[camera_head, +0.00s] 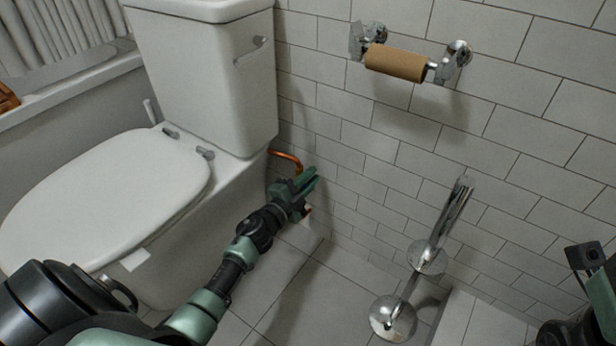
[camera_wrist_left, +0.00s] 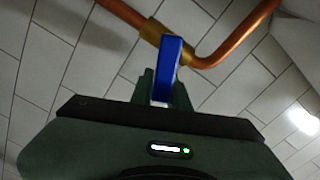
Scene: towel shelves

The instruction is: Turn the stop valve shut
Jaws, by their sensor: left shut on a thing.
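The stop valve has a brass body (camera_wrist_left: 153,31) on a copper pipe and a blue lever handle (camera_wrist_left: 170,62) in the left wrist view. The lever stands at an angle across the pipe's line. My left gripper (camera_wrist_left: 161,88) is shut on the blue lever, with its green fingers on either side of the lever's near end. In the head view my left gripper (camera_head: 304,185) is low at the wall beside the toilet and hides most of the valve. Part of my right arm shows at the right edge; its jaws cannot be made out.
The copper pipe (camera_head: 287,156) bends out beside the white toilet (camera_head: 205,75). A paper roll holder with a bare cardboard roll (camera_head: 394,63) is on the tiled wall above. A chrome stand (camera_head: 440,225) is on the right. Floor between toilet and stand is clear.

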